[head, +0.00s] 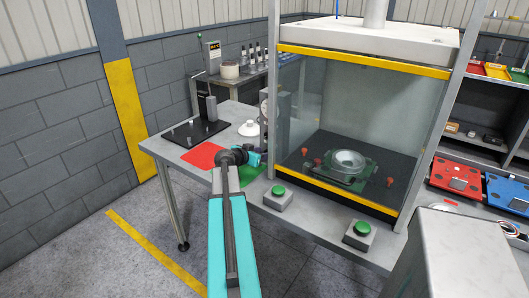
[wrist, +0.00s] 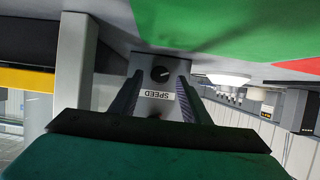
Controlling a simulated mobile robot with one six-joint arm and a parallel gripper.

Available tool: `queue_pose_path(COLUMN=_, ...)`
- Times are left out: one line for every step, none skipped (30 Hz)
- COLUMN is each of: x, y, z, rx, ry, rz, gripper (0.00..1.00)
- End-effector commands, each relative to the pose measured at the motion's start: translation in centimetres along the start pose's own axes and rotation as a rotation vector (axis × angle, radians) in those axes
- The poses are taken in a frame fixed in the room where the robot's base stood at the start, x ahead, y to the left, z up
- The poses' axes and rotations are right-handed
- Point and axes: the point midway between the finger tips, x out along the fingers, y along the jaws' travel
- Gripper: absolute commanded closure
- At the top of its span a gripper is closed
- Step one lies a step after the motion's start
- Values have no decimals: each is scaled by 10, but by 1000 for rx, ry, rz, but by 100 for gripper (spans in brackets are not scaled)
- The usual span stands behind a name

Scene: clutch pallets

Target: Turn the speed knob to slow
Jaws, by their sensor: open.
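The speed knob (wrist: 161,74) is a small black dial with a light pointer mark, on a grey box (wrist: 150,57) whose SPEED label (wrist: 157,94) shows upside down in the wrist view. My gripper (wrist: 160,77) is open, and its two dark ribbed fingers show left and right of the knob in that view. I cannot tell whether the fingertips reach or touch the knob. In the head view my gripper (head: 254,157) is over the table beside the guarded machine; the knob cannot be made out there. The slow marking is not readable.
The machine's clear guard with yellow edges (head: 346,190) stands right of my gripper. Two green push buttons (head: 278,191) (head: 362,229) sit on grey boxes in front. A red mat (head: 202,155), a green mat (head: 250,184) and a black fixture plate (head: 195,133) lie on the table.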

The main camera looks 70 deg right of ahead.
Motion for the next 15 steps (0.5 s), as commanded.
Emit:
queue_pose_path(x=6, y=-1, z=-1, rx=0, ry=0, rz=1, gripper=57)
queue_pose_path(x=8, y=-1, z=-1, rx=0, ry=0, rz=0, gripper=57)
queue_pose_path(x=10, y=0, z=-1, rx=0, ry=0, rz=0, gripper=57)
queue_pose_path(x=12, y=0, z=-1, rx=0, ry=0, rz=0, gripper=57)
queue_pose_path(x=13, y=0, z=-1, rx=-1, ry=0, rz=0, gripper=57)
queue_pose_path(x=15, y=0, z=0, rx=-1, ry=0, rz=0, gripper=57)
queue_pose_path(x=15, y=0, z=0, rx=-1, ry=0, rz=0, gripper=57)
queue_pose_path(x=16, y=0, z=0, rx=-1, ry=0, rz=0, gripper=57)
queue_pose_path(x=16, y=0, z=0, rx=-1, ry=0, rz=0, gripper=57)
queue_pose_path(x=17, y=0, z=0, rx=-1, ry=0, rz=0, gripper=57)
queue_pose_path(x=17, y=0, z=0, rx=-1, ry=0, rz=0, gripper=57)
queue_pose_path(x=17, y=1, z=0, rx=-1, ry=0, rz=0, gripper=57)
queue_pose_path(x=17, y=1, z=0, rx=-1, ry=0, rz=0, gripper=57)
queue_pose_path(x=17, y=1, z=0, rx=-1, ry=0, rz=0, gripper=57)
queue_pose_path(x=16, y=0, z=0, rx=-1, ry=0, rz=0, gripper=57)
